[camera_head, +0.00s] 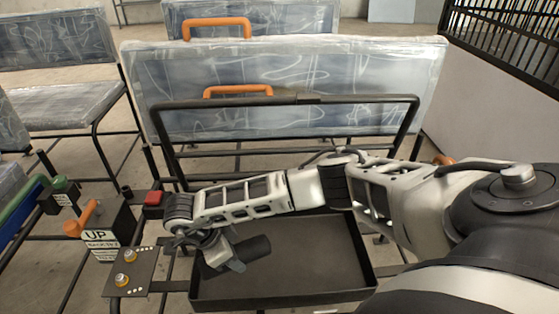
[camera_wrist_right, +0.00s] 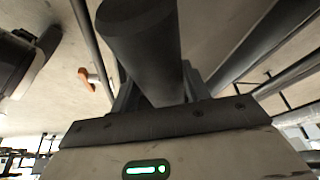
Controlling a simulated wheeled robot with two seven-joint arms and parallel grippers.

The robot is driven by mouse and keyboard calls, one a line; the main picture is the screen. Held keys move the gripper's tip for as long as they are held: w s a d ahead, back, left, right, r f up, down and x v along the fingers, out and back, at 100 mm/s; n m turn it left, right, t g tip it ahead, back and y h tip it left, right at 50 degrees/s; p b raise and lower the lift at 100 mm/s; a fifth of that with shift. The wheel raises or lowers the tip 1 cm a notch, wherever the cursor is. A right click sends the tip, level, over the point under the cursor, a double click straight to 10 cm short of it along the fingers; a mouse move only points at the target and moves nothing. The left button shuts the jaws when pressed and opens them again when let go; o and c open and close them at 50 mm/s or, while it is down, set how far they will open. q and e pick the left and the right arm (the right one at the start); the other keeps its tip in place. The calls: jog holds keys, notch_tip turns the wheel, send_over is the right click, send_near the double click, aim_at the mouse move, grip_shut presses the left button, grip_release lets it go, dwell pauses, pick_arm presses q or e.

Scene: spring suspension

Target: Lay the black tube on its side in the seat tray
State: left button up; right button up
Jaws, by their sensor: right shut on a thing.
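The black tube (camera_head: 252,248) is a short dark cylinder in the grip of my right gripper (camera_head: 226,263). It points sideways to the right, slightly tilted, over the left part of the seat tray (camera_head: 335,261) in the head view. I cannot tell whether it touches the tray floor. In the right wrist view the tube (camera_wrist_right: 140,45) runs up and away from between the fingers of my right gripper (camera_wrist_right: 155,95), its round end showing. The tray is black, shallow and rectangular, and its bare floor shows. My left gripper is not in view.
A black bar frame (camera_head: 290,101) rises behind the tray, before a plastic-wrapped seat back (camera_head: 330,70). A small plate with yellow knobs (camera_head: 129,272), a red button box (camera_head: 153,198) and an "UP" sign (camera_head: 98,240) stand left of the tray.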

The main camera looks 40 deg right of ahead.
aim_at(258, 239)
jog(key=d+f, duration=0.1)
jog(key=d, duration=0.1)
jog(key=s+d+f+b, duration=0.1)
jog(key=d, duration=0.1)
jog(key=d+f, duration=0.1)
jog(key=d, duration=0.1)
jog(key=shift+s+d+f, duration=0.1)
jog(key=shift+s+d, duration=0.25)
jog(key=d+f+b, duration=0.1)
jog(key=f, duration=0.1)
jog(key=d+f+b, duration=0.1)
jog(key=d+f, duration=0.1)
jog(key=shift+s+d, duration=0.3)
jog(key=shift+s, duration=0.1)
jog(key=b+x, duration=0.1)
jog(key=x, duration=0.2)
jog(key=shift+s+d+f+b, duration=0.1)
jog(key=shift+d+f+b, duration=0.05)
jog(key=shift+f+b, duration=0.55)
jog(key=shift+f, duration=0.4)
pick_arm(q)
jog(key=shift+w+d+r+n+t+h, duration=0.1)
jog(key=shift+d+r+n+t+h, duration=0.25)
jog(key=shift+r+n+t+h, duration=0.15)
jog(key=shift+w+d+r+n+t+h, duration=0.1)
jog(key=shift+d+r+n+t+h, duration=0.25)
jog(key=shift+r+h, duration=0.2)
pick_arm(e)
jog(key=o, duration=1)
jog(key=shift+o, duration=0.2)
